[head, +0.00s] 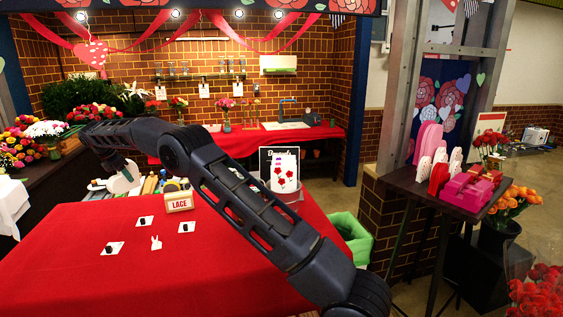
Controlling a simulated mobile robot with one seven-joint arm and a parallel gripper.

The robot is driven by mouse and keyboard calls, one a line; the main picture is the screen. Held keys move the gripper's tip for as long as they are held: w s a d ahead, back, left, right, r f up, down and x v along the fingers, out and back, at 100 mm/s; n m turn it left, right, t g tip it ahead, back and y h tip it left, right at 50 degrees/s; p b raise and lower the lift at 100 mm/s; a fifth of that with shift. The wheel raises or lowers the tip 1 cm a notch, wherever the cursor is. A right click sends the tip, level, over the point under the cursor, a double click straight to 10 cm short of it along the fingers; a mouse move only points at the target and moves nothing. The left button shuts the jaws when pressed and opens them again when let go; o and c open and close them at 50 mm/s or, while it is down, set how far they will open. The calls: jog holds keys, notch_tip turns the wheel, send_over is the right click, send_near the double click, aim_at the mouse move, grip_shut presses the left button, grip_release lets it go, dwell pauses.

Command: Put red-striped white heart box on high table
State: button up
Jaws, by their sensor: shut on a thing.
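My dark arm reaches from the lower right across the red table. It ends at the far left, where my gripper (127,168) points down near the table's back left edge. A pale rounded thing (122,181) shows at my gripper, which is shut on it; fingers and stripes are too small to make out. The dark high table (410,183) stands at the right, far from my gripper. It bears pink, red and white heart shapes, including a white heart with red (440,157), and pink gift boxes (465,190).
The red-covered table (70,245) holds several small cards, a LACE sign (180,202) and a white floral box (285,172). A green bin (352,240) stands beyond its right side. A brick pillar (390,225) and metal post stand beside the high table. Orange flowers (515,205) stand to its right.

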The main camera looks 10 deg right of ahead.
jog(key=w+d+f+m+g, duration=0.2)
jog(key=w+d+m, duration=0.25)
jog(key=d, duration=0.55)
jog(key=w+d+f+m+g+h, duration=0.15)
jog(key=w+d+m, duration=0.3)
jog(key=d, duration=0.65)
jog(key=w+d+f+m+g+y, duration=0.15)
jog(key=w+d+m, duration=0.3)
jog(key=d, duration=0.55)
jog(key=w+d+f+m+g+y, duration=0.15)
jog(key=d+m, duration=0.45)
jog(key=d, duration=1.1)
jog(key=w+d+f+m+g+y, duration=0.15)
jog(key=d+m, duration=0.45)
jog(key=d, duration=1.2)
jog(key=s+d+r+m+y, duration=0.1)
jog(key=s+d+r+m, duration=0.1)
jog(key=d, duration=0.7)
jog(key=s+d+r+m+y, duration=0.1)
jog(key=s+d+r+m, duration=0.15)
jog(key=d, duration=0.65)
notch_tip(320, 180, up, 17)
jog(key=m+t+y, duration=0.2)
jog(key=m+t, duration=0.1)
jog(key=m, duration=0.7)
send_over(405, 182)
notch_tip(405, 182, down, 19)
jog(key=shift+a+f, duration=0.15)
jog(key=shift+f, duration=0.05)
